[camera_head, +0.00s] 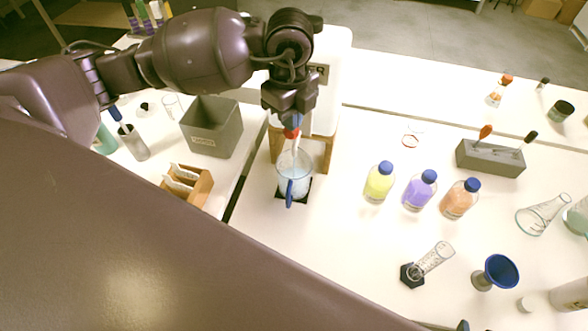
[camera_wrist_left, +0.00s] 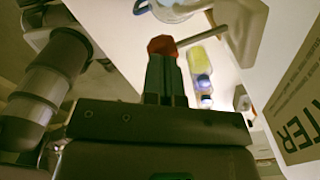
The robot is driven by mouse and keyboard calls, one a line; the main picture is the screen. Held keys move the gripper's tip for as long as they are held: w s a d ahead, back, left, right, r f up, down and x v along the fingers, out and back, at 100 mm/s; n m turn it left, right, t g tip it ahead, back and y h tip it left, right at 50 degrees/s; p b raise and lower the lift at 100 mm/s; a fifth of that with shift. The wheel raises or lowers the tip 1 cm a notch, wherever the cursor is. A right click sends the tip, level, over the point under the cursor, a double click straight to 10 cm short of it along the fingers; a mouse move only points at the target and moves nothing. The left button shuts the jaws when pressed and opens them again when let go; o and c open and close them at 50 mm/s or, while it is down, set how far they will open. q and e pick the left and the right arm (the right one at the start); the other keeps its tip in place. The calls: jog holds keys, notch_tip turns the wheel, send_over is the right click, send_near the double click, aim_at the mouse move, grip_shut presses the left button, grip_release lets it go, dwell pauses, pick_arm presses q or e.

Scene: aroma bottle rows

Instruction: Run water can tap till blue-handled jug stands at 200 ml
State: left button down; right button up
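The clear jug with a blue handle (camera_head: 290,190) stands upright on a black pad under the water can (camera_head: 335,105). It holds some pale bluish liquid; I cannot read the level against its marks. The tap's red handle (camera_head: 291,133) is just above the jug, with a pale spout below it. I cannot tell whether water is running. My left gripper (camera_head: 291,118) is above the tap. In the left wrist view its fingers (camera_wrist_left: 163,68) are together, with the red handle (camera_wrist_left: 162,45) at their tips. The jug's rim (camera_wrist_left: 172,10) shows at the top. My right gripper is not in view.
The water can rests on a wooden stand (camera_head: 318,150). Yellow (camera_head: 379,184), purple (camera_head: 419,192) and orange (camera_head: 459,200) bottles stand to the right. A grey bin (camera_head: 213,128) and a wooden box (camera_head: 195,190) are at left.

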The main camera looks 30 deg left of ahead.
pick_arm(q)
jog(key=shift+r, duration=0.1)
jog(key=shift+r+p, duration=0.3)
notch_tip(320, 180, up, 5)
jog(key=p, duration=0.3)
jog(key=shift+r+p, duration=0.3)
jog(key=shift+p, duration=0.1)
jog(key=shift+f, duration=0.1)
